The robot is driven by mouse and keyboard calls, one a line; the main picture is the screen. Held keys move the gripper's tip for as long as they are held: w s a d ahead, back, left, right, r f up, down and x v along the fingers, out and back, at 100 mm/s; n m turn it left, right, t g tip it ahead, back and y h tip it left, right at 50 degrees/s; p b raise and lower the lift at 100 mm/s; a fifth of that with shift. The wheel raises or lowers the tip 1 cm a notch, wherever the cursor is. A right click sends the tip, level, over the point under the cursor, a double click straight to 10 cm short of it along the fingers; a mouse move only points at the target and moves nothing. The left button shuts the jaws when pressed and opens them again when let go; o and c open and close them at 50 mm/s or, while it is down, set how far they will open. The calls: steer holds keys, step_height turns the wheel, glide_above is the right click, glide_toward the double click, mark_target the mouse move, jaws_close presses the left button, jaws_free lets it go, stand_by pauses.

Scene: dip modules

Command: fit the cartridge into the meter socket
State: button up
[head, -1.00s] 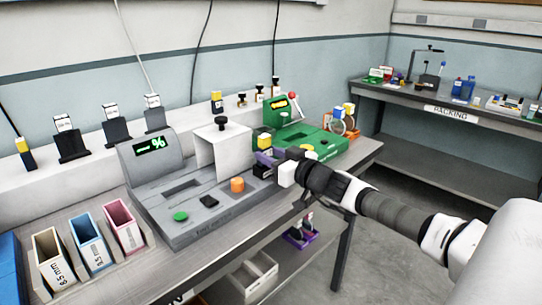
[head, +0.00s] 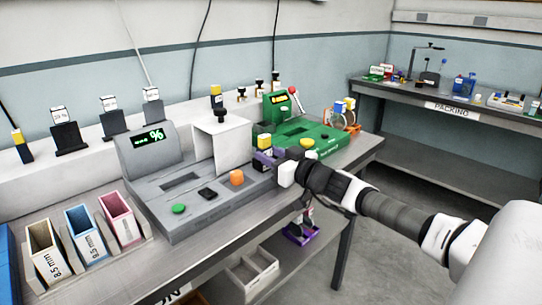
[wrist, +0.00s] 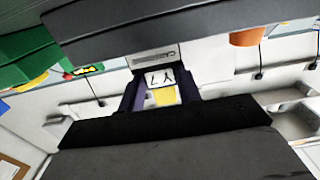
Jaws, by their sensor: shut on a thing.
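My gripper (head: 276,166) is shut on a dark purple cartridge (head: 268,159) with a yellow part and a white label. The wrist view shows the cartridge (wrist: 131,96) close up, its label marked and facing the camera. In the head view it is just right of the grey meter (head: 160,215) and in front of the green meter (head: 325,140). The grey meter has a lit % display, a dark rectangular slot (head: 180,182) and a white upright housing (head: 222,148). The cartridge's lower end is hidden, and I cannot tell whether it touches anything.
An orange button (head: 236,177) and a green button (head: 179,208) are on the grey meter. Tan, blue and pink bins (head: 120,217) stand at left. Black stands with labelled modules (head: 67,130) line the back ledge. A purple tray (head: 302,234) lies on the lower shelf; a packing bench (head: 450,112) is at right.

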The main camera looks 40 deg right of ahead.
steer(key=shift+f+b, duration=0.35)
steer(key=shift+f, duration=0.05)
steer(key=shift+r, duration=0.2)
steer(key=shift+r, duration=1.45)
steer(key=shift+b, duration=0.95)
stand_by(1.2)
steer(key=shift+f+b, duration=1.65)
steer(key=shift+b, duration=0.2)
steer(key=o, duration=1.1)
steer(key=shift+o, duration=0.2)
